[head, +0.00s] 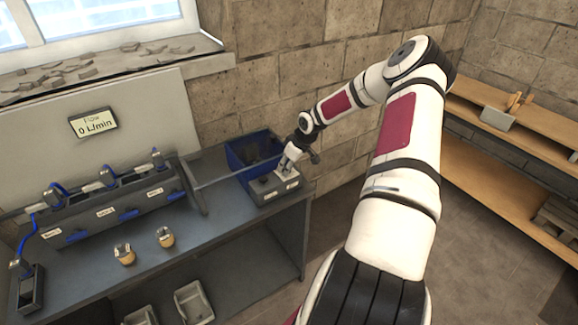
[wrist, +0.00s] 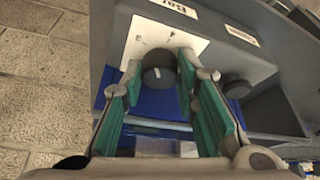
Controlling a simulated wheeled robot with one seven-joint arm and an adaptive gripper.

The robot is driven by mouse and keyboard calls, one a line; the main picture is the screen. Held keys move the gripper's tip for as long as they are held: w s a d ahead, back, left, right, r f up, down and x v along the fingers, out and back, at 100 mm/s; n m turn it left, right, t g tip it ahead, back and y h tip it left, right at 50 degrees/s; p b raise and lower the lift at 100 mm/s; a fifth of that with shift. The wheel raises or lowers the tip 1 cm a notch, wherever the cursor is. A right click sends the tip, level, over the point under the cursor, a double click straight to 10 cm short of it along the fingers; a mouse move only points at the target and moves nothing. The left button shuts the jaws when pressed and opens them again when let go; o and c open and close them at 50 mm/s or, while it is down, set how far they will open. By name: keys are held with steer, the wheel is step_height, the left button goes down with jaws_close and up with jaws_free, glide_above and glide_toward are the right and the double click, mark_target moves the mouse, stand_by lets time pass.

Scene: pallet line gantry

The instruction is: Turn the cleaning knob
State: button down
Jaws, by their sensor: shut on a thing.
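My gripper (head: 287,168) is over a grey control box (head: 264,197) at the right end of the bench. In the wrist view, a round dark knob (wrist: 158,74) with a pale pointer mark stands on a white plate. My green finger pads are on both sides of it, shut on it. A second dark knob (wrist: 237,88) sits to the right on the same box, apart from the fingers. A label partly reading "Ba" is by the white plate; I cannot tell which knob is named for cleaning. In the head view, the knobs are mostly hidden by the gripper.
A blue bin (head: 243,150) stands behind the box. A rack with blue levers (head: 127,214) fills the left of the bench. A flow display (head: 93,122) reads 0 L/min. Two small tan-based items stand near the bench front. Wooden shelves are at the right.

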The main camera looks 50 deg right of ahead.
steer(key=n+y+b, duration=0.1)
steer(key=n, duration=0.2)
steer(key=n+g+y, duration=0.1)
steer(key=n, duration=0.2)
steer(key=shift+w+d+n+b, duration=0.2)
steer(key=shift+n+b, duration=0.1)
steer(key=shift+b, duration=0.05)
steer(key=n+g+y+b, duration=0.1)
steer(key=n, duration=0.2)
steer(key=shift+n+g+y+b, duration=0.4)
steer(key=shift+n+b, duration=0.5)
steer(key=shift+n, duration=0.6)
steer(key=c, duration=1.2)
jaws_free()
steer(key=shift+c, duration=0.2)
steer(key=shift+r, duration=0.1)
